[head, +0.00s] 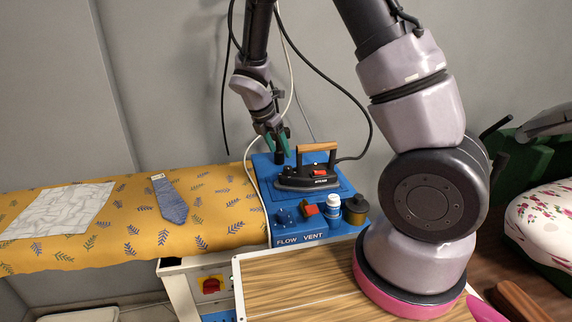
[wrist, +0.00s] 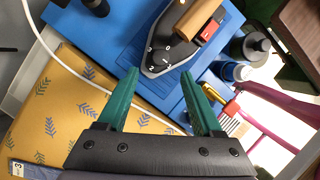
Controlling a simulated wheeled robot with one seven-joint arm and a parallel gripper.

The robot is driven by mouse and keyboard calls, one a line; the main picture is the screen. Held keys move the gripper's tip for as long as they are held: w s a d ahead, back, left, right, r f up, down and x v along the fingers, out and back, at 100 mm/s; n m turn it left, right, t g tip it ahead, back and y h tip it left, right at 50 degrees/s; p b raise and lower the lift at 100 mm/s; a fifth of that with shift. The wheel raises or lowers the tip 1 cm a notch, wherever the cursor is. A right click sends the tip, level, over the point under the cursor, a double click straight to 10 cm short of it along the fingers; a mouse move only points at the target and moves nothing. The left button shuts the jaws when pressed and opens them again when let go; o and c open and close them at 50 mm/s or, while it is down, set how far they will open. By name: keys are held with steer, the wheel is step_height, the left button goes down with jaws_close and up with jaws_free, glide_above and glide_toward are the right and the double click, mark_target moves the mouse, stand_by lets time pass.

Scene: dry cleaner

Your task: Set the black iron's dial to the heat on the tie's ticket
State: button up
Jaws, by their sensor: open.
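The black iron (head: 309,182) with a wooden handle and red switch rests on the blue station top. In the wrist view its near end (wrist: 152,71) shows a dark round dial (wrist: 160,58) with small white marks; I cannot tell its setting. My gripper (wrist: 160,76) is open and empty, its green fingers spread either side of the dial's end of the iron. The blue tie (head: 171,202) lies on the yellow cloth. Its ticket (head: 157,177) shows a 3 in the wrist view (wrist: 17,168).
On the blue station (head: 347,190) stand a white bottle (head: 333,207), a dark pot (head: 355,210) and a red-topped control (head: 308,209). Cables hang around the iron. A wooden top (head: 300,285) is in front.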

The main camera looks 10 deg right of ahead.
mark_target(287, 167)
steer(key=x, duration=0.7)
steer(key=shift+d+f, duration=0.15)
steer(key=shift+f, duration=0.2)
jaws_close()
